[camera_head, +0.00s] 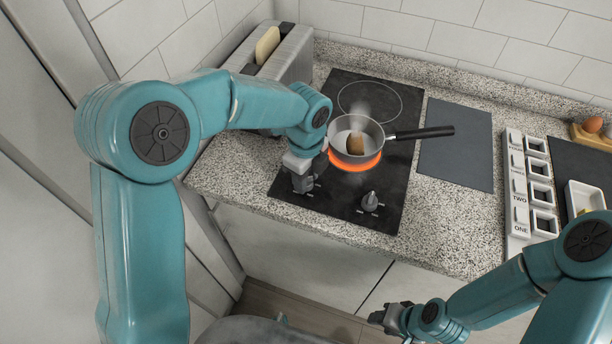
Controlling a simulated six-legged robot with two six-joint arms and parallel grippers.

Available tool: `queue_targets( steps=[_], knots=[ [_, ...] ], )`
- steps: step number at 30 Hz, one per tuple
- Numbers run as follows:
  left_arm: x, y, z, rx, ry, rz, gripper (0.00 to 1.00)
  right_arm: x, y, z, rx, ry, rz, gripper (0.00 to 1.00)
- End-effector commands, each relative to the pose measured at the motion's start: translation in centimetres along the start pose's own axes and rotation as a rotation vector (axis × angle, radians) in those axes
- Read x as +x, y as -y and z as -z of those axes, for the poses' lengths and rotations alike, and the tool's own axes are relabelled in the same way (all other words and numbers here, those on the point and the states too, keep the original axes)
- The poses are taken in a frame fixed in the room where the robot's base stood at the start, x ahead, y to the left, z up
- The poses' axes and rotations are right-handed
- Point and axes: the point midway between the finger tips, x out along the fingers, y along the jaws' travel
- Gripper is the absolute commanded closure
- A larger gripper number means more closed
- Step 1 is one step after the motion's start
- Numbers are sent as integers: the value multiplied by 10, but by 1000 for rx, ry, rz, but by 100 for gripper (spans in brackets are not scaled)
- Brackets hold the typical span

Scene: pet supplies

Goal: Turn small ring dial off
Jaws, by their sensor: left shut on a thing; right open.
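The black hob (395,205) has two rings. The front ring (352,165) glows orange, and the back ring (370,85) is dark. A saucepan (375,130) with a brown piece of food (355,144) sits over the glowing ring, its handle to the right. The right dial (370,201) stands uncovered near the hob's front edge. My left gripper (303,184) is shut at the hob's front left, on the left dial, which it mostly hides. My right gripper (385,317) is open and empty, low in front of the counter.
A toaster (290,60) with a bread slice (267,45) stands behind my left arm. A dark grey mat (457,145) lies right of the hob. A labelled white rack (518,190), a white tray (585,197) and an egg on a wooden holder (593,124) are at the right.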

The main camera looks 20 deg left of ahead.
Motion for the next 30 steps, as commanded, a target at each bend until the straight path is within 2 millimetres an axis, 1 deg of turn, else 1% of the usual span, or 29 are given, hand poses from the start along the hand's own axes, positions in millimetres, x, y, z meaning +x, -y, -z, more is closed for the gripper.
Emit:
queue_targets(
  steps=[21, 30],
  knots=[
    [2, 0, -1, -663, 2, -1, 94, 21, -8, 0, 0, 0, 0, 57],
    [1, 0, -1, -901, 3, 0, 94, 27, -10, 0, 0, 0, 0, 57]
  ],
)
